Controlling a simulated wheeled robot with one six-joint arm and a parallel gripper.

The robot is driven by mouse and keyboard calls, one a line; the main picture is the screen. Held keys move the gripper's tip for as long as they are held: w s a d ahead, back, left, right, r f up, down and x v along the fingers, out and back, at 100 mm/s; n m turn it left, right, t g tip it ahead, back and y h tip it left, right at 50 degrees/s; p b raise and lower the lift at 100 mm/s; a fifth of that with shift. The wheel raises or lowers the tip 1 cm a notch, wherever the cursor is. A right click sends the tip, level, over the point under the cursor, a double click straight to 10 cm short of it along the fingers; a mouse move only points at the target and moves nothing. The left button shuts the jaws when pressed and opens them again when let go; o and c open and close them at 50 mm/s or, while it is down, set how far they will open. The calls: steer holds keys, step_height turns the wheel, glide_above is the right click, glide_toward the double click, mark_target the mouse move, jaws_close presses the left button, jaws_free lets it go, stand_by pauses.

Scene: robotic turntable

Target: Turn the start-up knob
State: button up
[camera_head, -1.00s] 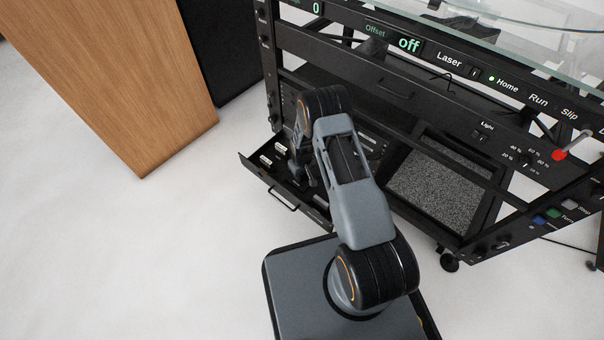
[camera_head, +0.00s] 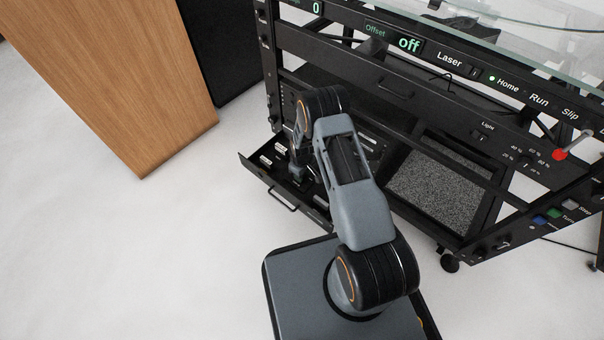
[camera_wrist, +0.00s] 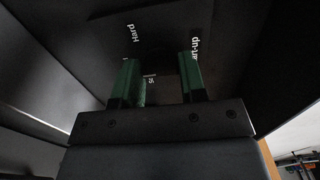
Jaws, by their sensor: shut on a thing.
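In the wrist view, my gripper (camera_wrist: 159,62) has its two green fingers on either side of a dark start-up knob (camera_wrist: 161,50), shut on it. The knob is in deep shadow, so its outline and pointer are hard to make out. White lettering on the dark panel (camera_wrist: 105,50) reads "Hard" at the left and a partly covered word, apparently "Start-up", at the right. In the head view my gripper (camera_head: 302,182) reaches down into the open drawer (camera_head: 262,178) at the rack's lower left; its fingers and the knob cannot be made out there.
The black rack (camera_head: 440,95) carries displays, switches and a glass top edge above my arm. A lever with a red base (camera_head: 559,154) stands at the right. A wooden cabinet (camera_head: 125,85) stands at the left, with clear pale floor in front.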

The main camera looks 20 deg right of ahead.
steer(key=o, duration=0.9)
step_height(320, 180, up, 14)
steer(key=p, duration=0.5)
steer(key=shift+p, duration=0.3)
